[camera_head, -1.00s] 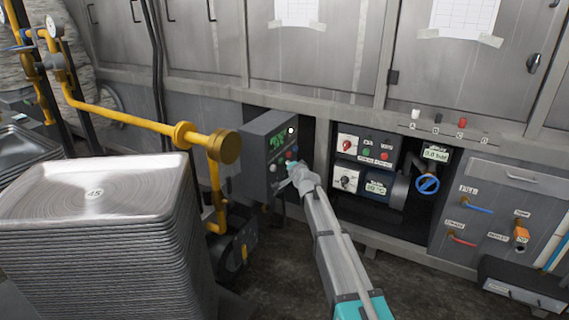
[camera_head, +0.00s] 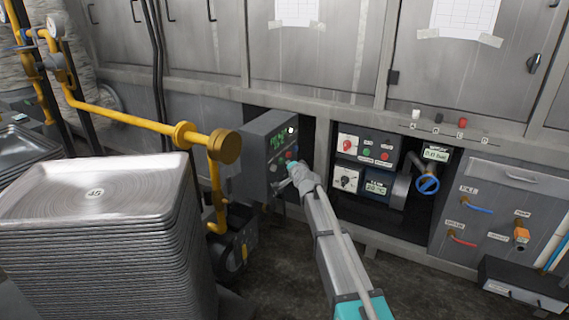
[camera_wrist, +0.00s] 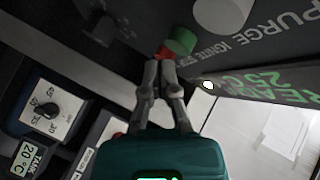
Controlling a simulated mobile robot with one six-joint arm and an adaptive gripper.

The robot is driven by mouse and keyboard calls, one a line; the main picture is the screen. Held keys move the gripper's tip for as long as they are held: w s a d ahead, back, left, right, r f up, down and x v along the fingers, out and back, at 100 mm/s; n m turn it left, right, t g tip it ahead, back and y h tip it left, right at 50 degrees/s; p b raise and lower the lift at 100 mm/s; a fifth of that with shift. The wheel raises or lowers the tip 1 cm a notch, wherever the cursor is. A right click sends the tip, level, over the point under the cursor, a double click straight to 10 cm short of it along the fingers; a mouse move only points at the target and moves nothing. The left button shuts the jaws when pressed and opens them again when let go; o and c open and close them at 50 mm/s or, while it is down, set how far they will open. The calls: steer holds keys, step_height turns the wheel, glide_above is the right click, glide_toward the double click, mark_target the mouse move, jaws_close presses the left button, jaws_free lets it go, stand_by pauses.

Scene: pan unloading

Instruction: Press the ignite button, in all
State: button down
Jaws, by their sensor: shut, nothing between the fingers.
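The burner control box (camera_head: 258,160) stands in the recess with a green-lit display. In the wrist view its slanted face carries a pale purge button (camera_wrist: 218,14), a green button (camera_wrist: 181,41) beside the IGNITE label (camera_wrist: 218,44), and a red button (camera_wrist: 165,54) by the STOP label, partly hidden by my fingers. My gripper (camera_wrist: 159,68) is shut and empty. Its tips are at the red button, just beside the green one; I cannot tell whether they touch. In the head view my gripper (camera_head: 285,180) is at the lower part of the box's face.
A stack of metal trays (camera_head: 95,190) stands at the left, with a yellow gas pipe (camera_head: 130,118) behind it. A second panel (camera_head: 365,150) and a blue-handled valve (camera_head: 428,184) are right of the box. A black knob (camera_wrist: 100,22) sits on the box's face.

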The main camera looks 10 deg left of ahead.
steer(key=shift+w+a, duration=0.45)
steer(key=shift+a, duration=0.4)
stand_by(1.2)
steer(key=shift+d, duration=0.1)
stand_by(0.4)
steer(key=shift+s+d, duration=0.35)
steer(key=shift+d, duration=0.4)
steer(key=shift+d, duration=0.15)
steer(key=shift+s+d, duration=0.3)
steer(key=shift+d, duration=0.45)
steer(key=shift+s+d, duration=0.25)
steer(key=shift+d, duration=0.5)
steer(key=shift+s+d, duration=0.3)
steer(key=shift+d, duration=0.45)
